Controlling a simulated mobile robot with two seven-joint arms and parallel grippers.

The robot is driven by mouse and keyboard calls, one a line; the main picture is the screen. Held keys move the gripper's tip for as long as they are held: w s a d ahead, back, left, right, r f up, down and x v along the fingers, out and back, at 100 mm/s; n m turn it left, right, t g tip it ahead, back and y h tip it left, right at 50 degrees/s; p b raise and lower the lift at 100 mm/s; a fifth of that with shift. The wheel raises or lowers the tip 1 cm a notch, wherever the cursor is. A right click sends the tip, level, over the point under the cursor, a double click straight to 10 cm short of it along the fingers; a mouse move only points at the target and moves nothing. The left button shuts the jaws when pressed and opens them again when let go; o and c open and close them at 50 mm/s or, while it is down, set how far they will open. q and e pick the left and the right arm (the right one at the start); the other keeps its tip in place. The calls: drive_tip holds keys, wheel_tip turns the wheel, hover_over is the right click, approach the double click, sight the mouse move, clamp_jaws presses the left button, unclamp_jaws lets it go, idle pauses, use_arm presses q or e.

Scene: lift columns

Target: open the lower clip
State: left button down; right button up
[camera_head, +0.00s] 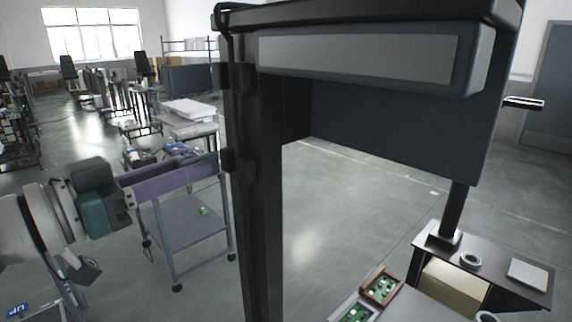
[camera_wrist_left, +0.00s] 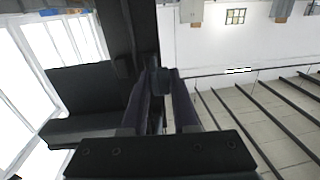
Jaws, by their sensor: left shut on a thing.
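The lower clip (camera_head: 229,161) is a small dark block on the side of a tall black column (camera_head: 262,220) in the head view. My left gripper (camera_head: 216,166) reaches in from the left, its long fingers ending at this clip. In the left wrist view the fingers of my left gripper (camera_wrist_left: 163,84) close on the dark lower clip (camera_wrist_left: 157,76), partly hidden between the tips. The upper clip (camera_head: 222,76) sits higher on the same column. A black cable (camera_head: 227,115) runs down along the column past the clips. My right gripper is not in view.
A dark panel with a grey strip (camera_head: 355,58) spans right from the column top. A cart with a grey shelf (camera_head: 190,222) stands behind my left gripper. Trays with green boards (camera_head: 380,287) and a black side table (camera_head: 505,270) are at lower right. Open floor lies between.

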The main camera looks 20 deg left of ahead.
use_arm(q)
drive_tip(key=shift+a, duration=0.2)
drive_tip(key=c, duration=0.9)
unclamp_jaws()
drive_tip(key=shift+w+d, duration=0.1)
drive_tip(key=shift+d, duration=0.05)
drive_tip(key=shift+o, duration=0.2)
drive_tip(key=b+v, duration=0.2)
drive_tip(key=v, duration=0.8)
drive_tip(key=shift+b, duration=0.3)
